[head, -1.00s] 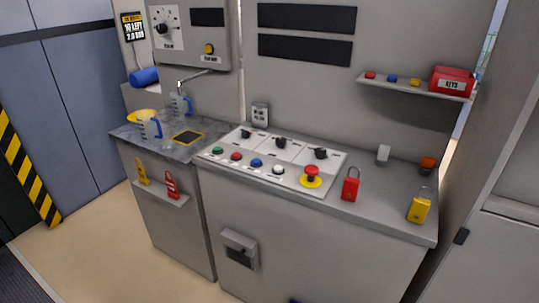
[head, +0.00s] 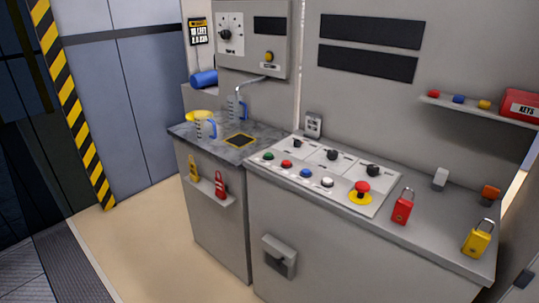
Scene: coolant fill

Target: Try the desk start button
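The desk (head: 450,237) stands at the right of the head view. Its sloped control panel (head: 333,168) carries a row of round buttons: a green button (head: 268,156), a red button (head: 286,164), a blue button (head: 306,173) and a white button (head: 327,182). The labels are too small to read, so I cannot tell which is the start button. A red mushroom button (head: 362,187) on a yellow base is at the panel's right end. Three black knobs sit behind the row. Neither of my grippers is in view.
A red padlock (head: 403,207) and a yellow padlock (head: 478,238) stand on the desk's right part. Measuring jugs (head: 205,126) and a yellow funnel-like item (head: 199,115) are on the dark counter (head: 225,153) at left. Open floor (head: 150,245) lies left of the counter.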

